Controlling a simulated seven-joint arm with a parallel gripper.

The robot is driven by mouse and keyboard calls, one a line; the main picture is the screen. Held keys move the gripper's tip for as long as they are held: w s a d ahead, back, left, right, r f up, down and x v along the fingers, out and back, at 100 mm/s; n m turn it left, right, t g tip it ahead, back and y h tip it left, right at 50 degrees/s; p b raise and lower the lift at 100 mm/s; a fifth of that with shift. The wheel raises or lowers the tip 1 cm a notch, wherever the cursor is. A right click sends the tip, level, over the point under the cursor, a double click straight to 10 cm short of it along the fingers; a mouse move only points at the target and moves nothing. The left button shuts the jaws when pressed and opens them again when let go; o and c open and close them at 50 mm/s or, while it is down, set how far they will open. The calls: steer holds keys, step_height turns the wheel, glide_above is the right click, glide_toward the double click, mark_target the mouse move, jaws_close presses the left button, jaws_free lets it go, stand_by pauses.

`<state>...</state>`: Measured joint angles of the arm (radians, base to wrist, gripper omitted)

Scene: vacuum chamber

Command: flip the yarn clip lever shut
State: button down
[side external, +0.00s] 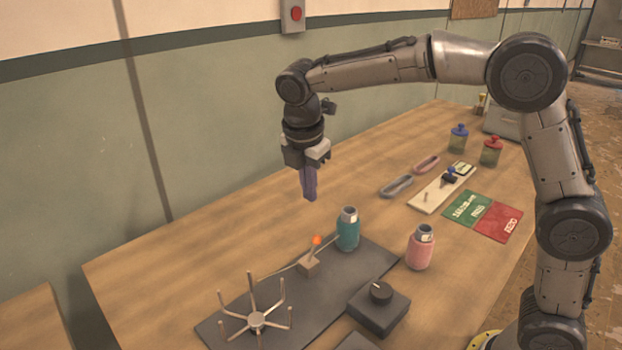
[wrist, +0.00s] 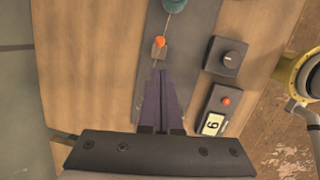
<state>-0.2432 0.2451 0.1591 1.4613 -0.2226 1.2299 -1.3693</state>
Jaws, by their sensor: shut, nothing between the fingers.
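The yarn clip is a small tan block (side external: 308,265) on the dark mat (side external: 372,262). Its lever has an orange tip (side external: 316,240) and stands up, leaning slightly right in the side view. The orange tip also shows in the wrist view (wrist: 160,42), covering part of the block. A thin yarn runs from the teal bottle (side external: 347,230) to the clip and on toward the spoked winder (side external: 257,320). My gripper (side external: 310,196) is shut and empty, pointing down above the table, apart from the clip. Its purple fingers (wrist: 162,76) lie below the clip in the wrist view.
A black dial box (side external: 380,296) stands right of the mat, with a counter box (wrist: 220,110) near it. A pink bottle (side external: 420,250) stands behind the dial box. Trays, cards and jars are farther back. The table's left side is clear.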

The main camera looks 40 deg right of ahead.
step_height(320, 180, up, 2)
steer(key=shift+s+d+r, duration=0.1)
steer(key=shift+d, duration=0.05)
stand_by(0.3)
steer(key=s+d+r+m+t, duration=0.1)
steer(key=s+d+r+m, duration=0.1)
steer(key=s+d+r, duration=0.3)
steer(key=s+d+r+m+t, duration=0.1)
steer(key=s+r+m, duration=0.15)
steer(key=s, duration=0.45)
steer(key=s+f+m+t+y, duration=0.1)
steer(key=s+f+m, duration=0.3)
steer(key=s+m, duration=0.3)
steer(key=s+f+m+t+y, duration=0.1)
steer(key=s+f+m, duration=0.4)
steer(key=s+m, duration=0.2)
steer(key=shift+s+m, duration=0.35)
steer(key=shift+s, duration=0.35)
